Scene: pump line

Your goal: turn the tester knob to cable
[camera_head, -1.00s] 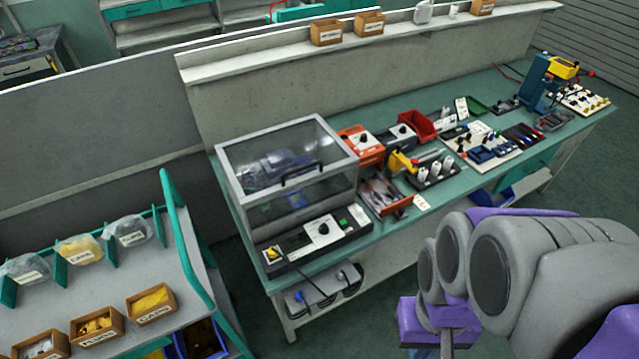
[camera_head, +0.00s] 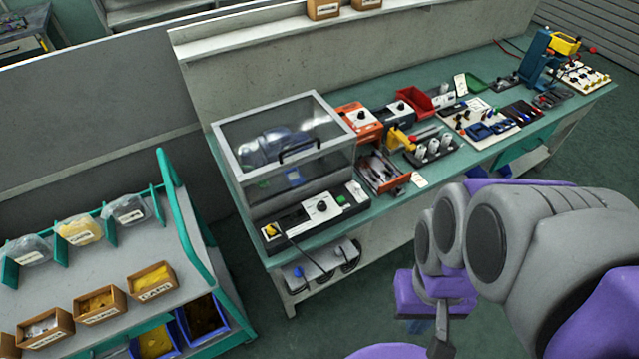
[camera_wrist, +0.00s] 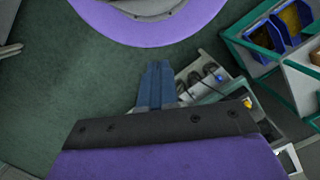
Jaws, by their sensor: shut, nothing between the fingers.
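A black control panel (camera_head: 315,215) stands at the bench's front left, before a clear-lidded box. It has a dark knob on a white plate (camera_head: 322,206), a yellow knob (camera_head: 271,231) and a green button. An orange box (camera_head: 359,121) and a grey-black box (camera_head: 397,116) behind it also carry knobs. I cannot tell which is the tester; labels are too small to read. My gripper (camera_wrist: 158,68) is shut and empty, its blue fingers over the floor beside the bench's low shelf. In the head view it is mostly hidden by my arm, apart from the bench and panel.
The lidded box (camera_head: 283,150) stands behind the panel. A low shelf (camera_head: 318,270) under the bench holds black items and a blue plug. A cart (camera_head: 110,260) with bins stands left. Floor before the bench is clear.

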